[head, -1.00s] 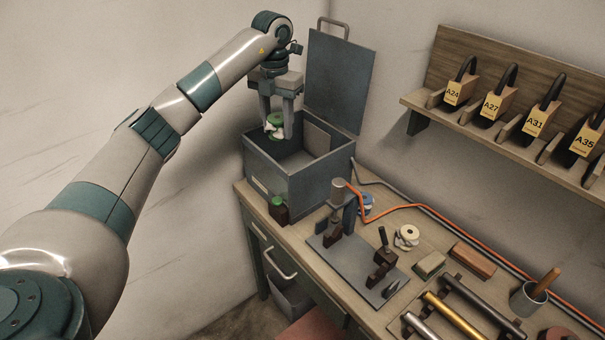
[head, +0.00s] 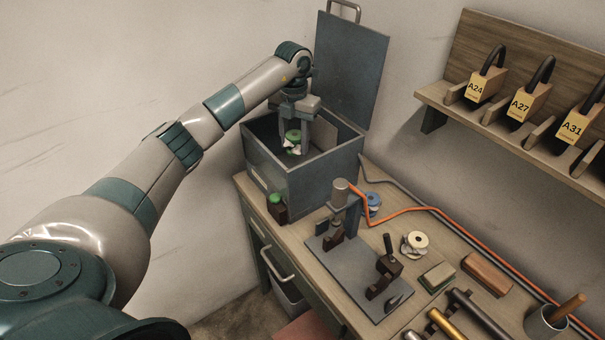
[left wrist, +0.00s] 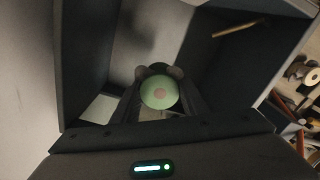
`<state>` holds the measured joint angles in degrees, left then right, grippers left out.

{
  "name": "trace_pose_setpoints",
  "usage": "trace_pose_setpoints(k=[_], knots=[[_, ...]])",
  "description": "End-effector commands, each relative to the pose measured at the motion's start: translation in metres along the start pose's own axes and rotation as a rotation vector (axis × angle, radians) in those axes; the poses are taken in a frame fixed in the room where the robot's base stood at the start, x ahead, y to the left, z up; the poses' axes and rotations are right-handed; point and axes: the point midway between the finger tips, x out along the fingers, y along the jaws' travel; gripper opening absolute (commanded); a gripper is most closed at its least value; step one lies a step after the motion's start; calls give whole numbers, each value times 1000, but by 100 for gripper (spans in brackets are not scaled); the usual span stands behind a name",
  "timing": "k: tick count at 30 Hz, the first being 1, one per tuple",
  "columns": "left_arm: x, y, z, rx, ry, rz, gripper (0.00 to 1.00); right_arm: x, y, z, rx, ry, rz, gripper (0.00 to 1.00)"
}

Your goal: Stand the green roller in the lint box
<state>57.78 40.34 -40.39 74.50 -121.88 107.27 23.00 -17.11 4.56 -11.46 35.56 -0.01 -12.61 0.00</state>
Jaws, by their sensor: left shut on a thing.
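The green roller (head: 293,136) is in my left gripper (head: 294,147), inside the mouth of the open grey lint box (head: 308,188). In the left wrist view the roller (left wrist: 160,93) shows end-on as a pale green disc with a pinkish centre, between the fingers (left wrist: 159,75). The fingers are shut on it and point down into the box. White material shows by the fingertips in the head view. Whether the roller touches the box floor is hidden by the front wall. My right gripper is not in view.
The box lid (head: 350,68) stands raised at the back. A dark green-capped bottle (head: 278,210) stands before the box. A grey fixture plate (head: 352,268), a white spool (head: 414,243) and an orange cable (head: 404,208) lie to the right. A shelf (head: 505,137) hangs on the wall.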

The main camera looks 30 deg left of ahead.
Motion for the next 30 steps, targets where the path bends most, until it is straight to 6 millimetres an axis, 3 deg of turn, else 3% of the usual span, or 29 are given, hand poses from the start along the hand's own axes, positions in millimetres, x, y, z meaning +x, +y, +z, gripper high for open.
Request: trace_pose_setpoints(k=[9,21,30], knots=[[2,0,0,0,1,0,17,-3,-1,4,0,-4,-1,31],[54,0,-1,-1,3,-1,17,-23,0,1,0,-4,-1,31],[62,0,0,0,-1,-1,17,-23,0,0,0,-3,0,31]])
